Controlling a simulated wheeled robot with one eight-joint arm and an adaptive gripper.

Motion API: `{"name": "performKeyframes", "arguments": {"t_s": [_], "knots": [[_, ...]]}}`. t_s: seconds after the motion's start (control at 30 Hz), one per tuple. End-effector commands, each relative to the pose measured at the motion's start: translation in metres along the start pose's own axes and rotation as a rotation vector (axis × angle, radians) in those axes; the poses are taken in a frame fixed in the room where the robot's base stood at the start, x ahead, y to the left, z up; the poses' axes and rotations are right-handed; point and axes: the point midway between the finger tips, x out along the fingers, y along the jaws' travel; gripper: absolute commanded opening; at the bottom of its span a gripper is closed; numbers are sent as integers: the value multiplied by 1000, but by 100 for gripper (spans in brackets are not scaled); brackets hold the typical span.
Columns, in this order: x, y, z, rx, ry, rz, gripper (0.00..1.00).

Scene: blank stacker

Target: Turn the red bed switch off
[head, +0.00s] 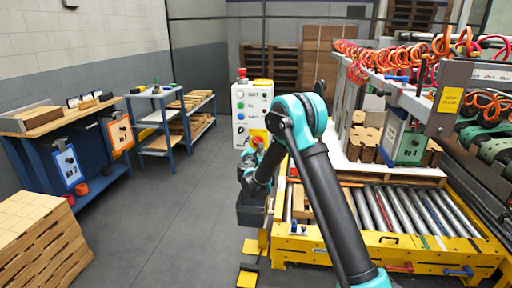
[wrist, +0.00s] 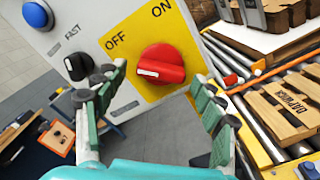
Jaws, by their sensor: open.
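The red bed switch (wrist: 162,66) is a round knob with a raised grip, on a yellow plate (wrist: 122,60) marked OFF and ON. The white mark on its grip is at the left end, below the word OFF in the wrist view. My gripper (wrist: 157,80) is open, its green-grey fingers on either side of the knob in that view. I cannot tell whether they touch it.
A black FAST knob (wrist: 78,67) and a blue button (wrist: 38,15) are on the same panel, near the left finger. A yellow-framed roller conveyor (head: 390,243) is on the right. Grey floor (head: 160,220) is clear on the left, before the workbenches (head: 95,165).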

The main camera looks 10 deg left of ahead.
Motion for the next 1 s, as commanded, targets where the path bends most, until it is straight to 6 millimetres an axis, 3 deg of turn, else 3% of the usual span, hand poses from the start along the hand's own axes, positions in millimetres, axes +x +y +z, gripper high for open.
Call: {"name": "performKeyframes", "arguments": {"t_s": [0.17,0.5,0.7,1.0], "knots": [[-14,1,0,0,1,1,69],[-81,1,-1,0,2,2,69],[-110,0,-1,0,1,1,69],[-120,0,0,0,0,0,69]]}}
